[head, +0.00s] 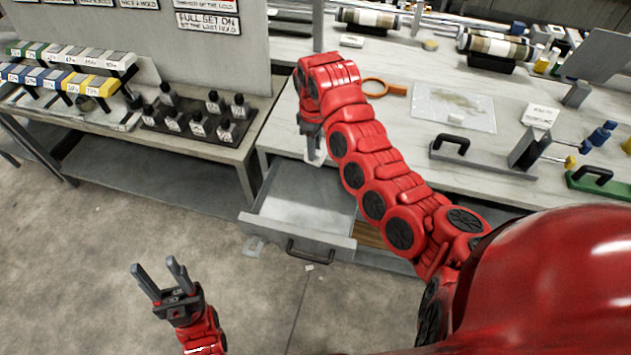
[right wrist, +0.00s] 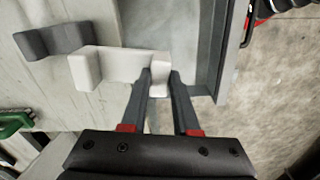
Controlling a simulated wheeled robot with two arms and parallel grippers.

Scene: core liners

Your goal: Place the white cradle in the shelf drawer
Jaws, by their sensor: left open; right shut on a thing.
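The white cradle (head: 316,153) hangs from my right gripper (head: 312,138) in the head view, mostly hidden by the gripper and arm. In the right wrist view, the white cradle (right wrist: 108,66) is a blocky piece with raised ends. My right gripper (right wrist: 160,78) is shut on its right end. The shelf drawer (head: 286,222) is pulled out under the bench and looks empty. The cradle is above the drawer's back part, by the bench edge; its exact height is unclear. The drawer also shows in the right wrist view (right wrist: 217,50). My left gripper (head: 160,275) is open and empty, low over the floor.
The bench top (head: 405,140) is just behind and right of the drawer, with an orange-rimmed magnifier (head: 375,87), a clear sheet (head: 452,108) and a grey handled fixture (head: 480,160). A side table (head: 250,128) with dark bottles stands left. Open floor lies in front.

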